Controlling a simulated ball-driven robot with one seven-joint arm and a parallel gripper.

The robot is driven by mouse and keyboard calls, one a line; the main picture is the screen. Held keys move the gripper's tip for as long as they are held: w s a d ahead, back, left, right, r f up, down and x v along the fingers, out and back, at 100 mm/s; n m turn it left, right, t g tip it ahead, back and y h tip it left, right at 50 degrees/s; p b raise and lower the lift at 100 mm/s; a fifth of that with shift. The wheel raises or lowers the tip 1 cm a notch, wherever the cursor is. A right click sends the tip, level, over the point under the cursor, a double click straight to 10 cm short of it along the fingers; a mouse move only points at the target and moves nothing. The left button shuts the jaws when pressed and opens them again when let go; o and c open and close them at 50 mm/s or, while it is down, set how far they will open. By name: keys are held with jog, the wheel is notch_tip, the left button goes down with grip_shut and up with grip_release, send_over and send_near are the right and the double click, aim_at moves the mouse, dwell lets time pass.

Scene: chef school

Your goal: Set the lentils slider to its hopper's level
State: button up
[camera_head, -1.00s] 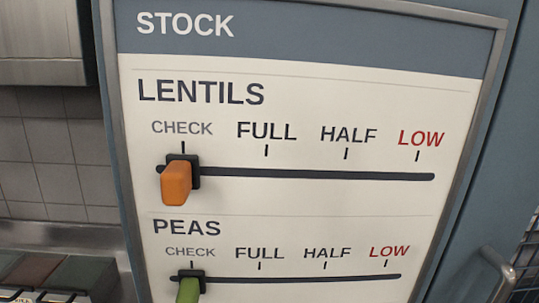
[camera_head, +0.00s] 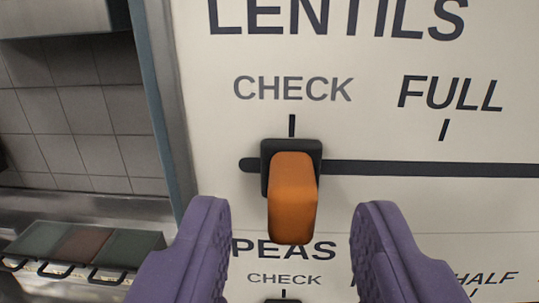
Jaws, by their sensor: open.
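The lentils slider is an orange knob (camera_head: 293,200) on a black carriage. It sits near the left end of its dark track (camera_head: 430,168), under the CHECK mark. The FULL mark (camera_head: 445,130) is to its right; the lentils HALF and LOW marks are out of view now. My gripper (camera_head: 291,220) is open, its two purple fingers on either side of the knob's lower end with gaps to both sides. It holds nothing. The hopper with the lentils is not in view.
Below is the peas row, with its PEAS label (camera_head: 284,249) and a slider carriage (camera_head: 283,300) mostly cut off. The board's left frame edge (camera_head: 165,110) borders a tiled wall (camera_head: 75,115). Lidded bins with dark handles (camera_head: 80,250) stand at the lower left.

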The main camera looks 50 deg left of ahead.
jog(key=shift+x, duration=0.85)
grip_shut()
jog(key=shift+d, duration=0.1)
jog(key=w+d+p, duration=0.5)
jog(key=w+d, duration=0.8)
jog(key=w, duration=0.3)
jog(key=shift+d, duration=0.35)
jog(key=shift+r, duration=0.15)
